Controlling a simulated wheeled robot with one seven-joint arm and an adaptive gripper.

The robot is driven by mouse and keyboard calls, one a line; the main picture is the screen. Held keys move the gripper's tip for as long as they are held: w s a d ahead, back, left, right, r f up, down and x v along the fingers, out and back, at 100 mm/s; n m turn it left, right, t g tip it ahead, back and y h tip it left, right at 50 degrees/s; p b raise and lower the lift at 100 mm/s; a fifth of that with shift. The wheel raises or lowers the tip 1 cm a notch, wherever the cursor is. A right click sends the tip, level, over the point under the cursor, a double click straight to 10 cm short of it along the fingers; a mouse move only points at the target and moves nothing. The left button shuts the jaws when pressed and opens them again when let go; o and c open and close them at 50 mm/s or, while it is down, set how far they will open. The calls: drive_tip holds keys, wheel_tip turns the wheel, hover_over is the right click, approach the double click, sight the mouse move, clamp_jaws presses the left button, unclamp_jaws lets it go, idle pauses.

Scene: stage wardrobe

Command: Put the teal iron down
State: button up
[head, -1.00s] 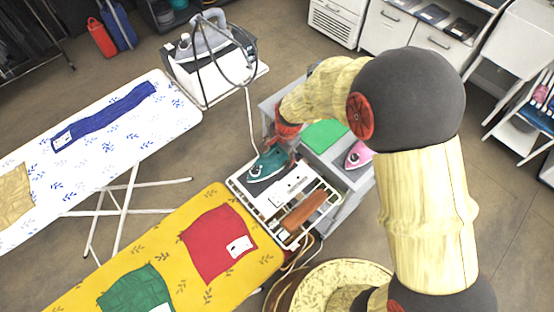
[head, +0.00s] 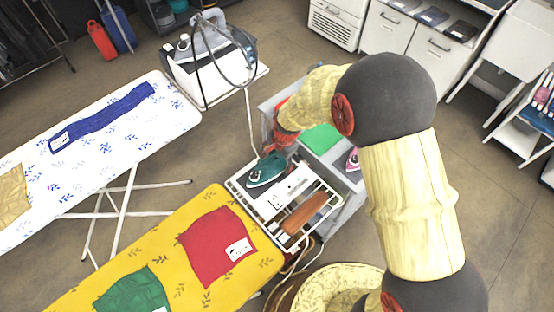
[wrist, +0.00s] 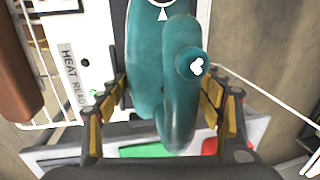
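The teal iron (head: 266,170) sits on the white wire rest (head: 241,194) at the end of the yellow ironing board. In the wrist view, the teal iron (wrist: 178,85) fills the middle, with its rounded handle end toward me. My gripper (wrist: 168,88) has a finger on each side of the iron. The fingers stand wide apart, with a narrow gap visible beside the handle on the right. On the left, I cannot tell whether the finger touches the iron. In the head view, my gripper (head: 275,150) is at the iron's rear end, partly hidden by my wrist.
A brown block (head: 305,213) lies on the rest's near side. Behind it stands a grey cart with a green pad (head: 321,139) and a pink iron (head: 352,160), partly hidden by my arm. A steam station (head: 210,65) with a looping cord stands behind left.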

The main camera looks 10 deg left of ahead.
drive_tip(key=o, duration=0.3)
drive_tip(key=shift+o, duration=0.2)
drive_tip(key=s+d+r+n+t+p, duration=0.1)
drive_tip(key=d+r, duration=0.3)
drive_tip(key=r, duration=0.7)
drive_tip(key=s+d+r+n+p, duration=0.15)
drive_tip(key=d+r, duration=0.25)
drive_tip(key=r, duration=0.7)
drive_tip(key=s+d+r+n+t, duration=0.1)
drive_tip(key=s+d+r+n, duration=0.1)
drive_tip(key=s+d+r, duration=0.5)
drive_tip(key=s+d+r+n+t+h, duration=0.1)
drive_tip(key=s+d+r+n+t, duration=0.1)
drive_tip(key=s+d+r, duration=0.5)
drive_tip(key=s+d+n, duration=0.1)
drive_tip(key=s+d, duration=0.1)
drive_tip(key=s, duration=0.3)
drive_tip(key=shift+s+d+r+n+h, duration=0.15)
drive_tip(key=shift+d+r+n+h, duration=0.15)
drive_tip(key=shift+d+r+n, duration=0.1)
